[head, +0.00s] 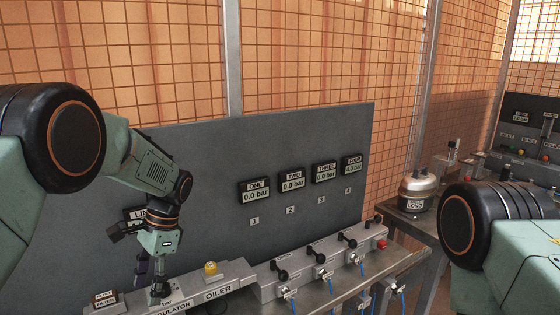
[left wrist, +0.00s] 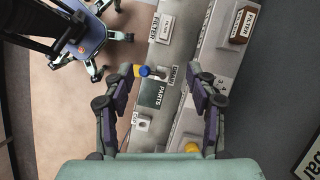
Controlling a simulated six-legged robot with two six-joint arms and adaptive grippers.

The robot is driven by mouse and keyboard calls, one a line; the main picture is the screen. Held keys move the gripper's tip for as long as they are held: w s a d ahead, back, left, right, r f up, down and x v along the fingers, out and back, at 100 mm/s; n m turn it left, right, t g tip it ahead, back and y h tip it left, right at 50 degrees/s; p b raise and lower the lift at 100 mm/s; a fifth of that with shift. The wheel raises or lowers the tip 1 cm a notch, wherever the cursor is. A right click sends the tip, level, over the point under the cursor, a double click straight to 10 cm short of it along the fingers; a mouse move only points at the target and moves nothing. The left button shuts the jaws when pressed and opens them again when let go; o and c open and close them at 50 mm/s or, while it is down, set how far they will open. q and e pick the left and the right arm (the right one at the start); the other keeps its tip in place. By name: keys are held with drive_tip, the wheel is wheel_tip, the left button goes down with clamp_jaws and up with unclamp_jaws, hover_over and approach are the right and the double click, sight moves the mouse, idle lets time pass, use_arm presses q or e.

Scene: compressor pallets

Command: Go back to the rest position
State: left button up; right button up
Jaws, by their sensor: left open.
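My left gripper (head: 152,270) hangs pointing down over the left part of the bench, close to the regulator section. In the left wrist view its two purple fingers (left wrist: 160,76) are spread wide, with nothing held between them. Below the gap lie a PARTS plate (left wrist: 152,94), a DRAIN label (left wrist: 175,75) and a small blue-and-yellow piece (left wrist: 146,71). I cannot tell from these views how far the fingers are above the bench. My right arm enters at the right of the head view; its gripper is out of frame.
A grey panel (head: 220,160) with pressure displays (head: 292,180) stands behind the bench. A valve block (head: 320,260) with black levers and a red button (head: 381,244) lies right of the yellow-capped oiler (head: 211,268). A rounded metal vessel (head: 416,190) stands farther right.

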use_arm(q)
drive_tip(key=s+d+f+n+h+b, duration=0.1)
drive_tip(key=s+f+b, duration=0.25)
drive_tip(key=f, duration=0.55)
drive_tip(key=s+d+f+n+t+b, duration=0.1)
drive_tip(key=s+f+b, duration=0.1)
drive_tip(key=s+f, duration=0.5)
drive_tip(key=s+d+f+n+h+b, duration=0.1)
drive_tip(key=s+d+f+b, duration=0.15)
drive_tip(key=f, duration=0.85)
drive_tip(key=s+f+n+t+b, duration=0.1)
drive_tip(key=s+f+n+b, duration=0.2)
drive_tip(key=s+f, duration=0.3)
drive_tip(key=s+f+n+t+h+b, duration=0.1)
drive_tip(key=s+f+n+b, duration=0.2)
drive_tip(key=s, duration=1.3)
wheel_tip(320, 180, down, 3)
drive_tip(key=b, duration=0.3)
drive_tip(key=shift+s, duration=0.3)
drive_tip(key=shift+d+r, duration=0.1)
drive_tip(key=shift+d, duration=0.05)
